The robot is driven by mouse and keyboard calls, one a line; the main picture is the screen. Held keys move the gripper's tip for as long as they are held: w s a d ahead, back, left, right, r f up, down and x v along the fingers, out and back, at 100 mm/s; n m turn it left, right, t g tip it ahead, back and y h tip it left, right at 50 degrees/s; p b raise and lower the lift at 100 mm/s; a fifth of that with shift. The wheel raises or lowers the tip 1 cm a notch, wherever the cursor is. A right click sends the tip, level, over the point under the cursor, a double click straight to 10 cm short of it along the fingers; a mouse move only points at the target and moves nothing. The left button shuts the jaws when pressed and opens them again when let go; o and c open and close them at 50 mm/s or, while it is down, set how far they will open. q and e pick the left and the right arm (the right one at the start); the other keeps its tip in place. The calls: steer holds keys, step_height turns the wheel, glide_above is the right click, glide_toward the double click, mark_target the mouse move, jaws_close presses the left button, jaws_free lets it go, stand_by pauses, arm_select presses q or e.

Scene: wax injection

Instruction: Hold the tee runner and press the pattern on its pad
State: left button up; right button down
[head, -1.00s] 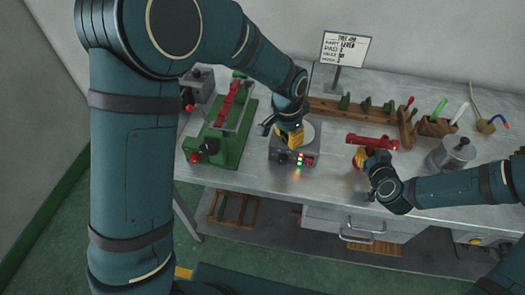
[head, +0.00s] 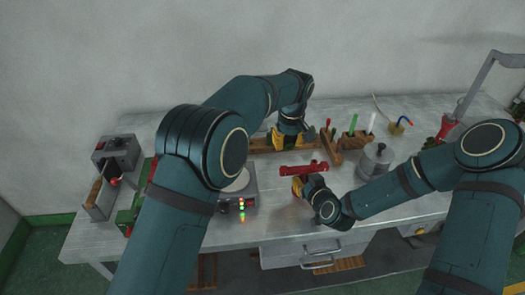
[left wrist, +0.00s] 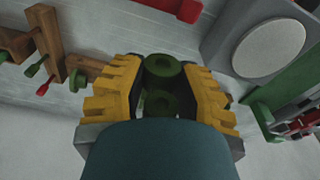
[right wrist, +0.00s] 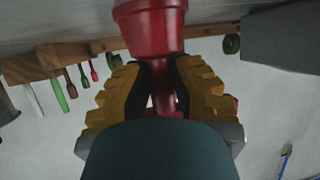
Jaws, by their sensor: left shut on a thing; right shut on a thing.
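The red tee runner (head: 303,169) is held just above the bench near its front middle. My right gripper (head: 300,184) is shut on it; the right wrist view shows the red runner body (right wrist: 150,28) between the yellow fingers (right wrist: 160,95). My left gripper (head: 290,138) is at the wooden rack behind the runner. In the left wrist view its fingers (left wrist: 160,90) are shut on a green pattern (left wrist: 163,68) with rounded ends. Part of the runner (left wrist: 175,6) shows at that view's top edge, apart from the pattern. I cannot make out the runner's pad.
The wooden rack (head: 262,146) runs along the back. A grey unit with a white disc (head: 236,182) and lit lamps stands left of the runner, partly behind my left arm. A metal pot (head: 375,160) and a wooden tool holder (head: 352,141) stand to the right.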

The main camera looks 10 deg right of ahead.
mark_target(324, 163)
arm_select(q)
steer(key=s+d+n, duration=0.1)
steer(key=d+n, duration=0.1)
steer(key=d, duration=0.1)
steer(key=s+d+r+n, duration=0.1)
steer(key=d+n, duration=0.1)
steer(key=d, duration=0.2)
steer(key=s+d+r+n, duration=0.1)
steer(key=s+d+n, duration=0.1)
steer(key=d+n, duration=0.1)
steer(key=shift+d+r+y, duration=0.25)
steer(key=shift+d+y, duration=0.05)
steer(key=shift+d, duration=0.3)
steer(key=shift+s+f, duration=0.1)
steer(key=shift+f, duration=1.85)
steer(key=shift+f, duration=0.6)
stand_by(1.6)
stand_by(0.9)
steer(key=shift+r, duration=2.55)
